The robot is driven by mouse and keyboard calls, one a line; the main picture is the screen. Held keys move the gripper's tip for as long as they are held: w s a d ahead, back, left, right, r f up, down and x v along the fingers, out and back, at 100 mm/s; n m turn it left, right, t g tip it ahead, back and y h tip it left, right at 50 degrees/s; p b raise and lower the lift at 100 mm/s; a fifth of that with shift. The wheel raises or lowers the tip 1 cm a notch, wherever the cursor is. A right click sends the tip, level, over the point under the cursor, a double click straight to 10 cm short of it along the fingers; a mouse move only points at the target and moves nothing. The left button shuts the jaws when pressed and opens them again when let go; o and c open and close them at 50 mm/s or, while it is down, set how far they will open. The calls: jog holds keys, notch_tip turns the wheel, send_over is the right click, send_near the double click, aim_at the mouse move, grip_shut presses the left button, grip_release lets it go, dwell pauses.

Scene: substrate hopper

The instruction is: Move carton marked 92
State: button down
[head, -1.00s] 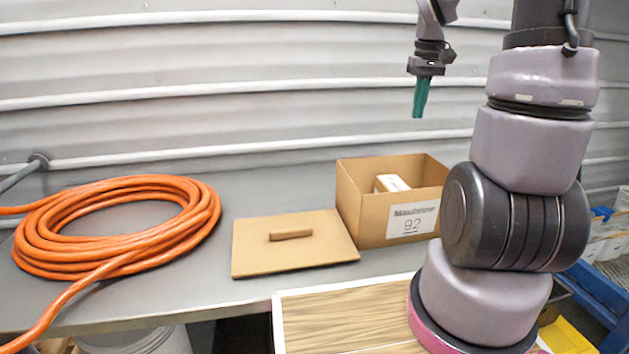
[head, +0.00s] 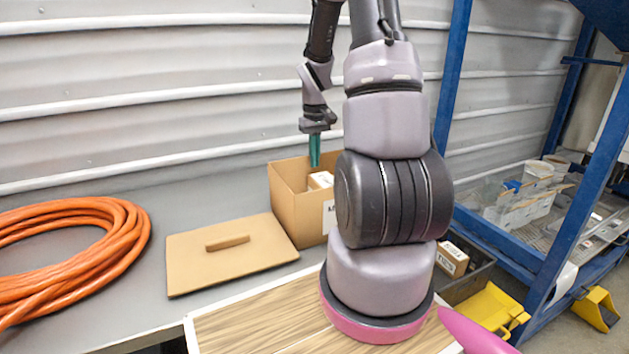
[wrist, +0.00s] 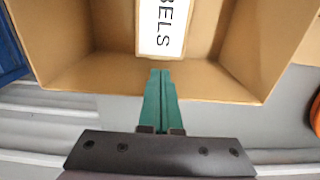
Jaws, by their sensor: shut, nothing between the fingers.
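The carton marked 92 (head: 290,205) is an open tan cardboard box on the grey bench, left of my arm. Its white label is mostly hidden behind my arm now. Inside it lies a small box (head: 320,180) with a white top; in the wrist view this box (wrist: 160,35) reads "BELS". My gripper (head: 314,164) has green fingers, shut and empty, pointing down at the carton's back part. In the wrist view the fingertips (wrist: 161,72) overlap one carton wall and point toward the small box. I cannot tell whether they touch the carton.
A flat tan lid (head: 225,255) with a handle lies left of the carton. A coiled orange hose (head: 110,215) lies farther left. A wood-grain surface (head: 255,325) is in front.

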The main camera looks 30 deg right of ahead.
notch_tip(320, 180, down, 7)
jog(key=shift+f, duration=0.1)
dwell(0.4)
